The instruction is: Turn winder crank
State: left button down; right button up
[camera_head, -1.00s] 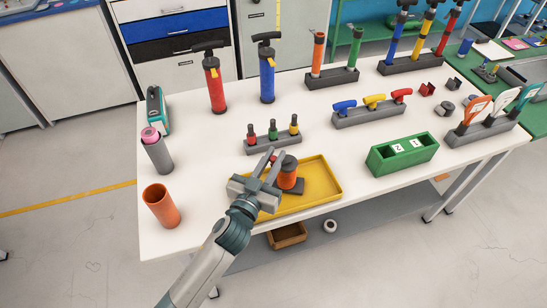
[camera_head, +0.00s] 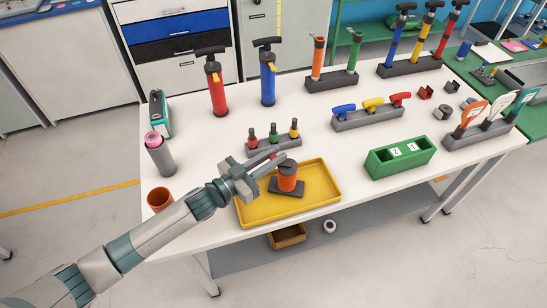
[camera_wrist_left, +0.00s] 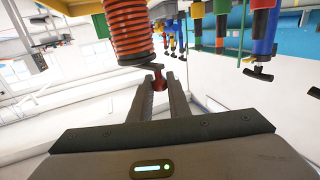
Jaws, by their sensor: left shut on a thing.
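The winder (camera_head: 287,179) has an orange drum with a dark top and a dark base, and stands upright on the yellow tray (camera_head: 252,213). In the left wrist view its ribbed orange drum (camera_wrist_left: 128,28) hangs close above my fingers. My left gripper (camera_head: 276,163) reaches in from the left, at the winder's upper left side. In the wrist view its fingers (camera_wrist_left: 160,84) are shut on the red crank knob (camera_wrist_left: 158,77). The crank arm is mostly hidden by the fingers in the head view. My right gripper is not in view.
A rack with small red, green and yellow-topped pieces (camera_head: 273,145) stands just behind the winder. A green box (camera_head: 400,158) is to the right. A grey cylinder (camera_head: 160,156) and orange cup (camera_head: 159,198) stand at the left edge. Red (camera_head: 217,92) and blue (camera_head: 267,83) pumps stand behind.

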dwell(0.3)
pick_arm(q)
jog(key=c, duration=1.7)
grip_release()
jog(key=shift+a, duration=0.1)
jog(key=b+v, duration=0.5)
jog(key=v, duration=0.7)
jog(key=shift+w, duration=0.1)
